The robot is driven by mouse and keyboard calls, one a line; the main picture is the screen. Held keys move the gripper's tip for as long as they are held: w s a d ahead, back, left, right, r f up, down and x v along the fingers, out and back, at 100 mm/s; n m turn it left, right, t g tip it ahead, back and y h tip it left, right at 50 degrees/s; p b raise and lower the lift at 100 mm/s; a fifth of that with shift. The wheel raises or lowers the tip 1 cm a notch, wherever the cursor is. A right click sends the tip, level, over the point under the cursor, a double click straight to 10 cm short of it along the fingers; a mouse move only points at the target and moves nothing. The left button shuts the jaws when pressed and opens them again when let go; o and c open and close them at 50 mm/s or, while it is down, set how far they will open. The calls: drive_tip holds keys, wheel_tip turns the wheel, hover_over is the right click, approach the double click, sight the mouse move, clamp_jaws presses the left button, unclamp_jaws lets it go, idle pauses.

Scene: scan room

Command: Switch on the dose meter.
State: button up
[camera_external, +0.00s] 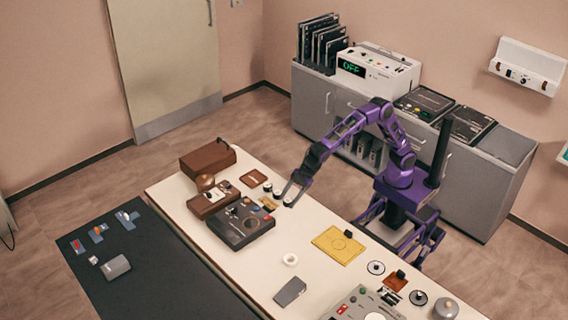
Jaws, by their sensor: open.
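A white box-shaped device (376,70) stands on the grey cabinet at the back; its green display reads "OFF". It may be the dose meter, but no label is readable. My gripper (286,198) is open over the far side of the white table, well away from that device. A small light round item (289,201) shows at its fingertips; I cannot tell whether they touch it. A dark control box (241,226) with dials stands on the table to the gripper's lower left.
The white table (330,287) carries a brown case (207,158), a brown box (213,199), a yellow plate (338,245) and a grey-green panel (362,304). Upright dark folders (320,42) stand beside the white device. A dark mat (150,283) covers the near side. Floor is clear at left.

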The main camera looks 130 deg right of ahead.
drive_tip(key=s+d+f+g, duration=0.2)
drive_tip(key=s+d+f, duration=0.2)
drive_tip(key=d, duration=0.4)
drive_tip(key=y, duration=0.2)
approach(268, 217)
drive_tip(key=shift+m, duration=0.4)
drive_tip(key=b+x, duration=0.2)
drive_tip(key=x, duration=0.5)
drive_tip(key=shift+w+d+f, duration=0.1)
drive_tip(key=shift+d+f, duration=0.05)
drive_tip(key=shift+f, duration=0.1)
clamp_jaws()
